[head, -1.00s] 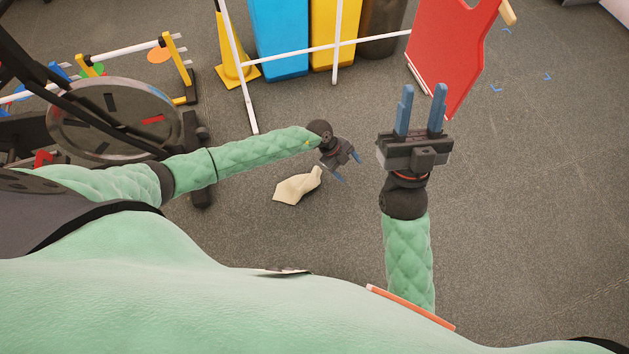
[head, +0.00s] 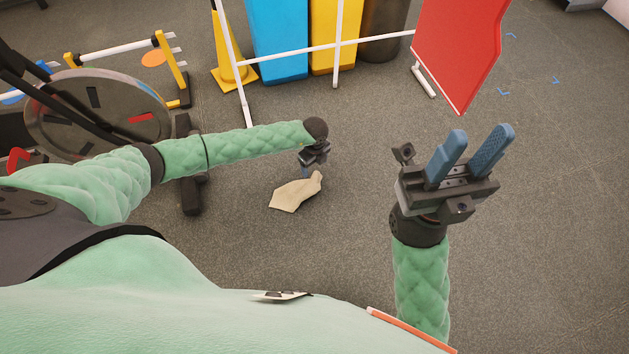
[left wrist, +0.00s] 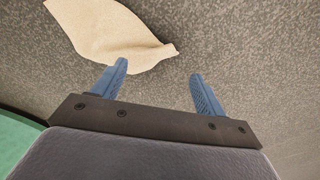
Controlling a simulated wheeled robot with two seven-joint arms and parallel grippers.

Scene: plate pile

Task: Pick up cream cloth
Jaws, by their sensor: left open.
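The cream cloth (head: 294,193) lies on the grey floor, a crumpled flat piece below the end of my left arm. It also shows at the top of the left wrist view (left wrist: 112,32), beyond the fingers and towards the left finger. My left gripper (head: 305,172) points down just above the cloth's upper edge in the head view; in the left wrist view its two blue fingers (left wrist: 158,76) are apart with nothing between them. I cannot tell whether the left fingertip touches the cloth. My right gripper (head: 477,143) is raised, with its two blue fingers apart and empty.
A white-barred rack (head: 291,54) stands before a blue bin (head: 278,38), a yellow bin and a yellow cone (head: 229,55). A red panel (head: 457,52) stands at upper right. A round dark disc machine (head: 98,115) is at left. The floor around the cloth is clear.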

